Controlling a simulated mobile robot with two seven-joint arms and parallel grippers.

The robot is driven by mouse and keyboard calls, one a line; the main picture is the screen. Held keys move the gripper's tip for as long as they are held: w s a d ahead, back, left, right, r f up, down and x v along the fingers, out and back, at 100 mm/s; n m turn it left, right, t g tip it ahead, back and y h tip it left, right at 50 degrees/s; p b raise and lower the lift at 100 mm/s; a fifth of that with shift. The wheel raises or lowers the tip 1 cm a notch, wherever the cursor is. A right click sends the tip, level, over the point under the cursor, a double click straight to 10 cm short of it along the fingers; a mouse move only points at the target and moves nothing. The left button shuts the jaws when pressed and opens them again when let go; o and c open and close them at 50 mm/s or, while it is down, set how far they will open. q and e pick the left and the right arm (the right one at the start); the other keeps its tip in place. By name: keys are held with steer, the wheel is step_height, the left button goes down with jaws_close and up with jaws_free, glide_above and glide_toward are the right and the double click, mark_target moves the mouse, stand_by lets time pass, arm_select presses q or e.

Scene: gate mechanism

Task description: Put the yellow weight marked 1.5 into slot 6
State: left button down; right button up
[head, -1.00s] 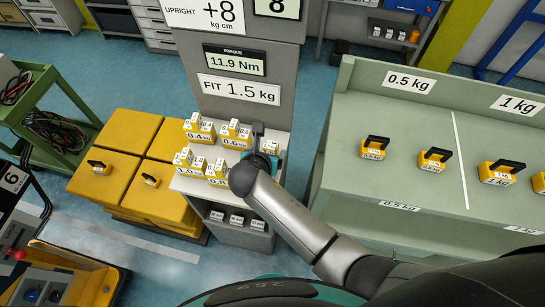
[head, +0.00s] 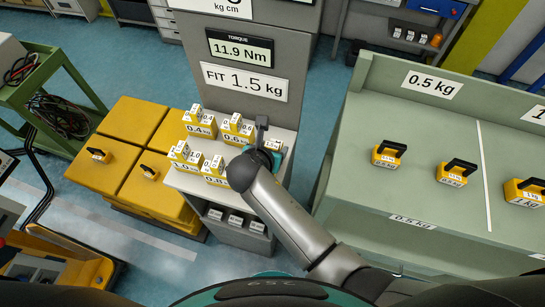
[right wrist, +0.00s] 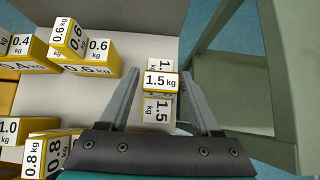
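The yellow weight marked 1.5 kg (right wrist: 161,82) is on the right part of the light grey shelf top (right wrist: 122,16) in the right wrist view. In the head view its small label (head: 272,145) shows partly behind my gripper. My right gripper (right wrist: 162,74) has one finger on each side of the weight. A narrow gap shows at both sides, so the gripper looks open around it. In the head view my right gripper (head: 265,150) is over the shelf's right end. My left gripper is out of view. I cannot make out slot 6.
Weights marked 0.4 (head: 200,125), 0.6 (head: 236,130), 1.0 (head: 185,157) and 0.8 (head: 214,170) stand close by on the same shelf. A sign reads FIT 1.5 kg (head: 244,80), a display 11.9 Nm (head: 240,49). A green bench (head: 400,125) stands right, yellow blocks (head: 140,124) left.

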jaws_close()
stand_by(1.0)
steer(key=shift+w+r, duration=0.2)
steer(key=shift+r, duration=0.05)
